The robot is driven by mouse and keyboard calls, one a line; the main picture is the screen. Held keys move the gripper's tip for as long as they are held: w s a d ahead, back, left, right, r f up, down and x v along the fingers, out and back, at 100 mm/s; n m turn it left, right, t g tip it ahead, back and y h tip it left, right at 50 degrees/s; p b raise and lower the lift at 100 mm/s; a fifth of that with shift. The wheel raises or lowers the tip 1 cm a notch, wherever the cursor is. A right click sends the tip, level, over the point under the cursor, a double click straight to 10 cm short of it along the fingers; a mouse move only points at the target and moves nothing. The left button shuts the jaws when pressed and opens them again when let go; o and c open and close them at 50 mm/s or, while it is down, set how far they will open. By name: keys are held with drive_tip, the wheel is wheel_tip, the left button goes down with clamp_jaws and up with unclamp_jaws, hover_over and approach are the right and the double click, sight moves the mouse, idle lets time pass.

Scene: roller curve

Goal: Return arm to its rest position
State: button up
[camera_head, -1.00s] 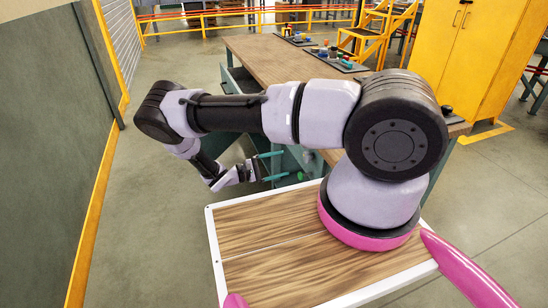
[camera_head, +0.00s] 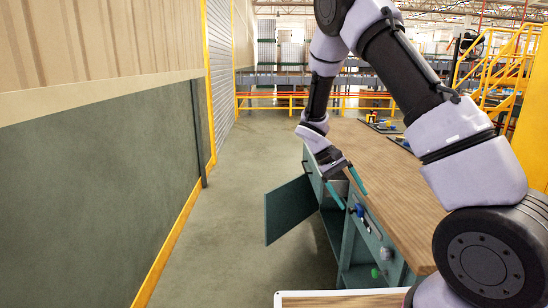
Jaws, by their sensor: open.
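My arm (camera_head: 395,65) is raised and bent in the head view, in white and black links. My gripper (camera_head: 354,201) points down and to the right, with its two teal fingers spread apart and nothing visible between them. In the picture it overlaps the near left edge of the workbench (camera_head: 400,180), above the teal cabinet front. I cannot tell how far it is from the bench.
A teal cabinet door (camera_head: 291,209) stands open on the bench's left side. Small blue, grey and green items show at the cabinet front. A grey wall (camera_head: 90,200) runs along the left. The floor (camera_head: 240,180) between is clear. Yellow stairs (camera_head: 500,65) stand at the back right.

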drive_tip(key=s+d+r+m+t+y, duration=0.1)
drive_tip(key=s+r+m+t+y, duration=0.15)
drive_tip(key=r, duration=0.65)
drive_tip(key=s+r+m+t+y, duration=0.1)
drive_tip(key=s+r+t+y, duration=0.2)
drive_tip(key=r, duration=0.7)
drive_tip(key=s+r+m+t+y, duration=0.2)
drive_tip(key=s+r+t, duration=0.3)
drive_tip(key=s+r, duration=0.6)
drive_tip(key=s, duration=0.2)
drive_tip(key=shift+s+d+r+t+y, duration=0.3)
drive_tip(key=shift+d+r+t+y, duration=0.05)
drive_tip(key=shift+r, duration=0.05)
